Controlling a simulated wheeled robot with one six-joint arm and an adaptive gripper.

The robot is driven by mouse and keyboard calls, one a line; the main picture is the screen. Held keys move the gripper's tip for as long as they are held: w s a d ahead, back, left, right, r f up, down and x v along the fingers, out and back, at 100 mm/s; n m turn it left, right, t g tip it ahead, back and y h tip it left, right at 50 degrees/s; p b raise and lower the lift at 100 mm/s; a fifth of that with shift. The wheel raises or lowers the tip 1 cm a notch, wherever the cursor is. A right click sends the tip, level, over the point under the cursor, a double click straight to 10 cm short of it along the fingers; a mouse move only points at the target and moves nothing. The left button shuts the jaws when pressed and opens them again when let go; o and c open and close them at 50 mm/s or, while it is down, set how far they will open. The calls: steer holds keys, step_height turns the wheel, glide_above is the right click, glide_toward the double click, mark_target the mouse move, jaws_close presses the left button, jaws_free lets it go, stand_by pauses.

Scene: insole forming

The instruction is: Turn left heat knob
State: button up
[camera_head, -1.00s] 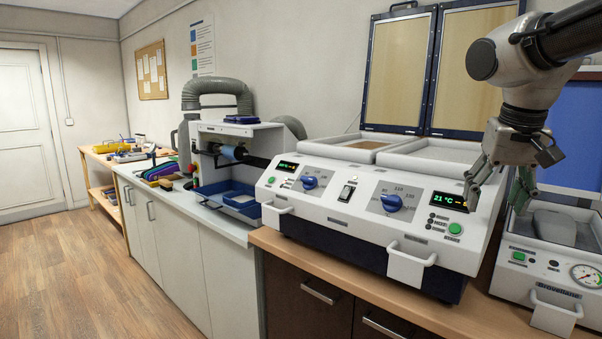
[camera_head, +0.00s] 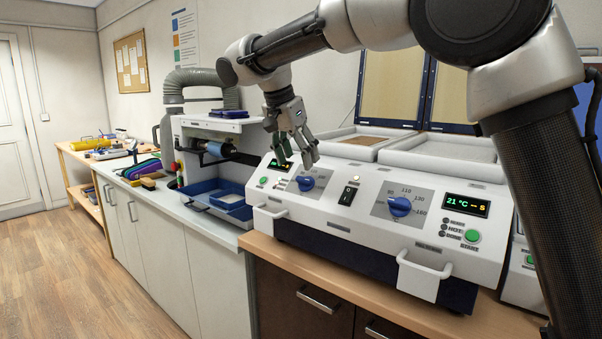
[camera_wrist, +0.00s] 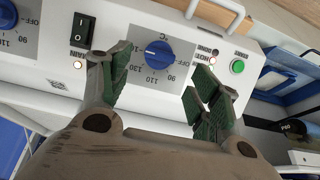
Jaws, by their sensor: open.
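The left heat knob (camera_head: 306,183) is a blue dial on a grey scale plate on the white heater's sloped front panel. In the wrist view the left knob (camera_wrist: 158,54) sits just beyond and between my fingertips, its pointer near the low end of the scale. My gripper (camera_head: 298,162) is open, with green-padded fingers above and in front of the left knob; it also shows in the wrist view (camera_wrist: 160,90). The fingers seem apart from the knob. The right heat knob (camera_head: 400,206) is a similar blue dial. The left display (camera_head: 280,165) is partly hidden by a finger.
A black power switch (camera_head: 348,195) lies between the knobs. White handles stick out in front, including the right handle (camera_head: 424,270). A grinding machine with a blue tray (camera_head: 222,200) stands to the left. Raised lids (camera_head: 393,85) stand behind.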

mark_target(303, 178)
steer(key=x, duration=0.5)
steer(key=shift+w+d+f, duration=0.1)
steer(key=shift+f, duration=0.15)
steer(key=c, duration=1)
